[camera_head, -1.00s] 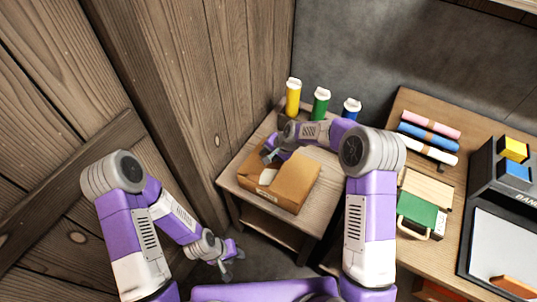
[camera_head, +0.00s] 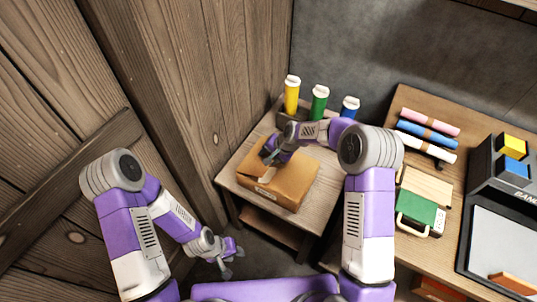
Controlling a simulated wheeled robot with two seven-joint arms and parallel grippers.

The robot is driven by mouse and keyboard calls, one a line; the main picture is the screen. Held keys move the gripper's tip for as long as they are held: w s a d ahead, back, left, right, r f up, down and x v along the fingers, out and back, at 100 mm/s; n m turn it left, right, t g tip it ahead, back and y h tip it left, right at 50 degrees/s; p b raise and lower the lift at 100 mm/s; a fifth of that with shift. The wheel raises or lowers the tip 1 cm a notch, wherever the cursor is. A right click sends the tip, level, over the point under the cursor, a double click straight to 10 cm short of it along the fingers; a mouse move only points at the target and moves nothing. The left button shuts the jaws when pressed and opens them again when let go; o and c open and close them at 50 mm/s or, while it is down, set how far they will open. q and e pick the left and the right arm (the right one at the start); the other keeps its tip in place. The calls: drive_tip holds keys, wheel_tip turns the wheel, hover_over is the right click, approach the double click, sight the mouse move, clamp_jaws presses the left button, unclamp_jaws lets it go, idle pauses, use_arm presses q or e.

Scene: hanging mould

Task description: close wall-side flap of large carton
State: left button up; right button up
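The large carton (camera_head: 290,187) is an open-topped-looking brown box whose top now shows as mostly covered by brown flaps. It stands on the small wooden table, and a pale label shows on its front side. My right gripper (camera_head: 271,157) is at the carton's far left top edge, close to the wall-side flap. Its fingers are small and partly hidden by the wrist, so I cannot tell whether they are open or touch the flap. My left gripper (camera_head: 232,262) hangs low, left of and in front of the table, with its fingers apart and empty.
Yellow (camera_head: 292,95), green (camera_head: 319,103) and blue (camera_head: 349,109) white-capped bottles stand behind the carton. A wooden wall (camera_head: 215,110) rises close at the left. A workbench (camera_head: 424,166) at the right holds rolls, a green-and-white item and a dark case.

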drive_tip(key=shift+s+d, duration=0.3)
drive_tip(key=shift+d, duration=0.15)
drive_tip(key=shift+s+d+r+p, duration=0.3)
drive_tip(key=shift+s+d+r, duration=0.3)
drive_tip(key=shift+d, duration=0.35)
drive_tip(key=shift+s+d+r+p, duration=0.25)
drive_tip(key=shift+s+d+r, duration=0.35)
drive_tip(key=shift+d, duration=0.35)
drive_tip(key=shift+s+d+r+p, duration=0.3)
drive_tip(key=shift+s+d+r, duration=0.2)
drive_tip(key=shift+s+d, duration=0.35)
drive_tip(key=shift+w+d, duration=0.1)
drive_tip(key=shift+w, duration=0.1)
drive_tip(key=p+v, duration=0.2)
drive_tip(key=v, duration=0.5)
drive_tip(key=shift+d+r, duration=0.15)
drive_tip(key=shift+r, duration=0.05)
drive_tip(key=shift+c, duration=0.3)
